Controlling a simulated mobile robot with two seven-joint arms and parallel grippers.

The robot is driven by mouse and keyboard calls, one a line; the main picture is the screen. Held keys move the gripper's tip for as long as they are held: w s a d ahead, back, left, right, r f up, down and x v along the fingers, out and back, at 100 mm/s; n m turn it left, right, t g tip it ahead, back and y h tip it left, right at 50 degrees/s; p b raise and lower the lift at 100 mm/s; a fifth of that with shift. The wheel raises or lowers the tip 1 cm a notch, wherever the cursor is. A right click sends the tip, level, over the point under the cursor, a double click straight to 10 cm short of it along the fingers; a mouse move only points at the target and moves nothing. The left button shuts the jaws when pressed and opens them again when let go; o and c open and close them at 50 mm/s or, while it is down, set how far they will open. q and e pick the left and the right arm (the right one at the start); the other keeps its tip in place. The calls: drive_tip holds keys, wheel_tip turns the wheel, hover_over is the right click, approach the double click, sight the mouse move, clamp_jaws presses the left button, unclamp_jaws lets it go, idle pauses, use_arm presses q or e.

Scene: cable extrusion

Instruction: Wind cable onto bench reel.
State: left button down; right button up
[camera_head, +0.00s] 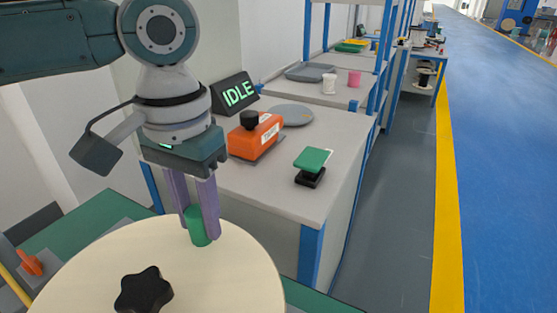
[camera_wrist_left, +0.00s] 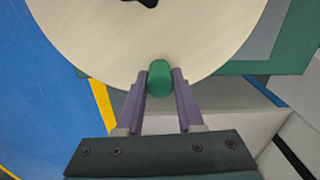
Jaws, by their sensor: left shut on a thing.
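The bench reel (camera_head: 225,280) is a large round cream disc in the lower left of the head view. A black star-shaped knob (camera_head: 143,291) sits near its middle. A green cylindrical handle (camera_head: 196,236) stands near the far rim. My left gripper (camera_head: 201,226), with purple fingers, comes down from above and is shut on this handle. In the left wrist view the green handle (camera_wrist_left: 160,76) sits between the two fingers, with the disc (camera_wrist_left: 95,38) beyond. No cable can be made out in either view. My right gripper is not in view.
A grey bench (camera_head: 275,190) behind the reel carries an "IDLE" display (camera_head: 235,93), an orange device (camera_head: 254,135) and a green-topped black block (camera_head: 312,165). The reel is over a green work surface (camera_head: 95,222). An open floor aisle (camera_head: 400,200) lies right.

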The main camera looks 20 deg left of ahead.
sight(94, 267)
use_arm(q)
drive_tip(key=shift+r, duration=0.1)
idle(0.6)
